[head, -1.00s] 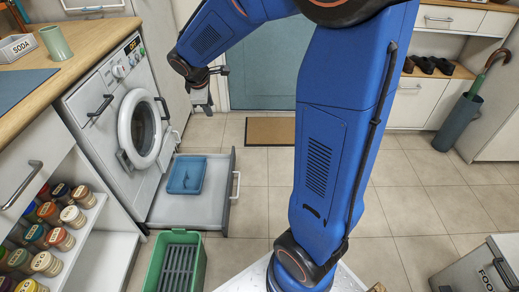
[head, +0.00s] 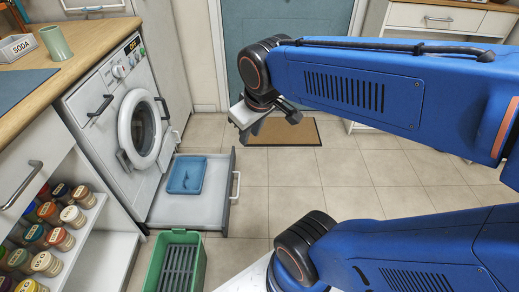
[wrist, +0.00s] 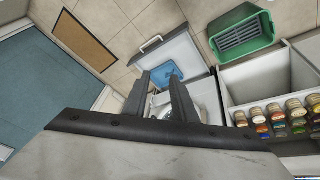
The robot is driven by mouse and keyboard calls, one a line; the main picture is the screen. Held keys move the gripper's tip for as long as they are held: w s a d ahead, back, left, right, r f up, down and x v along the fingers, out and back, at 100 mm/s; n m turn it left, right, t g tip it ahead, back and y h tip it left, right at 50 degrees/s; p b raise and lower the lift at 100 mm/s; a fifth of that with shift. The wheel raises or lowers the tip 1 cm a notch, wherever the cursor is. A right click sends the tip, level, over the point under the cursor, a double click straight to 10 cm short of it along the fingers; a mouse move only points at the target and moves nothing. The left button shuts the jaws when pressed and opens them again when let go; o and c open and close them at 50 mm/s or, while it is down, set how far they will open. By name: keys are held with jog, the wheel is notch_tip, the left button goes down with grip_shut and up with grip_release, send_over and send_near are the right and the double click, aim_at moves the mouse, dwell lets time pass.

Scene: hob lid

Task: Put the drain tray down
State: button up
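A blue tray (head: 187,175), which I take for the drain tray, lies flat in the open low drawer (head: 212,210) in front of the washing machine. It has a darker shape inside that I cannot make out. In the wrist view the tray (wrist: 162,70) shows far off, partly behind my fingers. My gripper (head: 290,112) is up in the air, right of the drawer and well apart from the tray. In the wrist view its two fingers (wrist: 162,80) stand apart with nothing held between them.
A green crate (head: 155,262) stands on the floor near the drawer. A shelf of spice jars (head: 60,238) is at the left. A brown doormat (head: 300,137) lies by the blue door. The tiled floor in the middle is clear.

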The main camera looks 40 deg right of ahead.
jog(key=s+a+f+m, duration=0.1)
jog(key=s+m, duration=0.1)
jog(key=s, duration=0.4)
jog(key=shift+y, duration=0.4)
jog(key=shift+a, duration=0.1)
